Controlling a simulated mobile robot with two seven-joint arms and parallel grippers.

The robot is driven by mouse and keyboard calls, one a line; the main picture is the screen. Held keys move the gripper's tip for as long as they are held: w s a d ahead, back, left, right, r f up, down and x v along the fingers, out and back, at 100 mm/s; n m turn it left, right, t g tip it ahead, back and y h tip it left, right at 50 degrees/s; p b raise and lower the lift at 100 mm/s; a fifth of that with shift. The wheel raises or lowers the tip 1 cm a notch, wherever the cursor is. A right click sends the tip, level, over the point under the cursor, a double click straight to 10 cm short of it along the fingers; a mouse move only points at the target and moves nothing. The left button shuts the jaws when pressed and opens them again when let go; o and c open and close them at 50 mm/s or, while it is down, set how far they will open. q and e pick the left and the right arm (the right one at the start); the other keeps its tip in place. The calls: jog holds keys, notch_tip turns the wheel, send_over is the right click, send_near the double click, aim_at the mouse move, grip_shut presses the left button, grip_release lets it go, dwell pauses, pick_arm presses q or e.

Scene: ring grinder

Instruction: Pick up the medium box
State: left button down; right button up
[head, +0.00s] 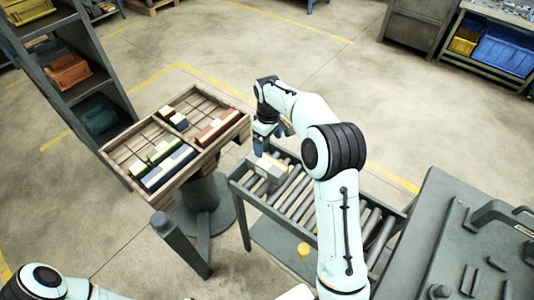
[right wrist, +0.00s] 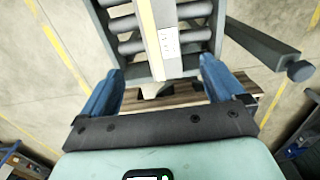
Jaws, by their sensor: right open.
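A pale grey and beige box (head: 268,167) lies on the rollers at the far left end of the roller conveyor. It looks like the medium box, but I cannot confirm its size class. My right gripper (head: 263,143) is over that end of the conveyor, pointing down, just behind the box. The box (right wrist: 163,38) shows there as a long shape with a yellow edge and a printed label, beyond the fingertips. My left gripper is out of view.
The roller conveyor (head: 376,229) has a raised grey frame. A wooden tray (head: 128,155) with several coloured boxes stands left of it on a pedestal. A grey post (head: 181,243) stands in front. Shelving (head: 75,75) is at left, a grey workbench (head: 440,240) at right.

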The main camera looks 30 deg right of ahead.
aim_at(266, 162)
jog(key=f, duration=0.7)
jog(key=shift+s+f, duration=0.1)
jog(key=shift+s, duration=0.1)
jog(key=shift+w+a+f, duration=0.1)
jog(key=shift+w+f, duration=0.1)
jog(key=shift+f, duration=1.3)
jog(key=shift+w+a+f, duration=0.1)
jog(key=shift+w+f, duration=0.05)
jog(key=shift+f, duration=1.35)
jog(key=c, duration=1.2)
jog(key=shift+r, duration=0.15)
jog(key=c, duration=0.4)
jog(key=shift+o, duration=0.2)
